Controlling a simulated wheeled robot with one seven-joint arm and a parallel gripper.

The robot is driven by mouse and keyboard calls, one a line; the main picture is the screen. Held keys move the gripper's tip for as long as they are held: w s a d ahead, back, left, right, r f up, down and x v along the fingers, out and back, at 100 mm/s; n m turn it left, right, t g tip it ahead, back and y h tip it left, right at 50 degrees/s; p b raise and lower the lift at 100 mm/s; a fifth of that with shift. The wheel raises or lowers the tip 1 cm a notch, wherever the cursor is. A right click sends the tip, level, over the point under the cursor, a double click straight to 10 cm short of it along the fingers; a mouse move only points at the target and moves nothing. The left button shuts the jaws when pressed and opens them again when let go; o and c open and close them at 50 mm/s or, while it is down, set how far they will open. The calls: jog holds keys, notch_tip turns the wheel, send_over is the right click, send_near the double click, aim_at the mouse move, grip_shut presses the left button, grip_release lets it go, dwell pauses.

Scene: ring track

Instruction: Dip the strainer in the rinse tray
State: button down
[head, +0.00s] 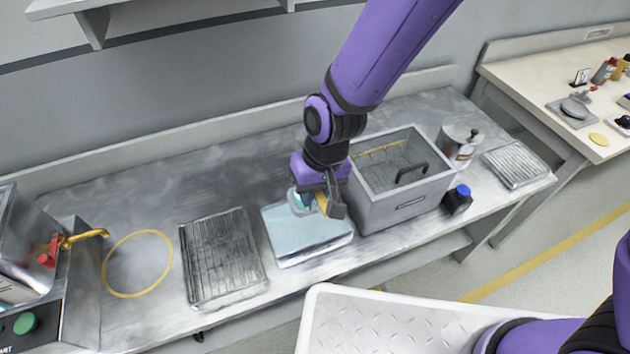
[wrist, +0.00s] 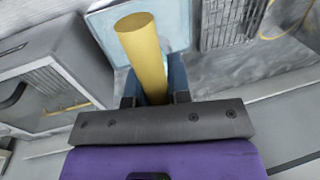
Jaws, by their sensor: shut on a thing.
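The strainer shows as a yellow handle (head: 321,203) and a small pale-blue head (head: 299,204). The handle also sticks up between the fingers in the wrist view (wrist: 142,50). My gripper (head: 328,203) is shut on this handle; it shows in the wrist view too (wrist: 155,95). The rinse tray (head: 308,246) is a shallow pale-blue tray on the steel counter. The strainer head is over the far part of the tray; I cannot tell whether it touches the liquid. Part of the head is hidden by my gripper.
A blue-capped bottle (head: 458,199) and a metal can (head: 459,145) stand right of the bin.

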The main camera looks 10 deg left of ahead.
aim_at(313, 206)
notch_tip(313, 206, down, 13)
dwell(1.7)
jog(key=shift+f, duration=0.15)
dwell(1.7)
notch_tip(313, 206, up, 9)
dwell(1.4)
dwell(1.2)
jog(key=shift+r, duration=1.9)
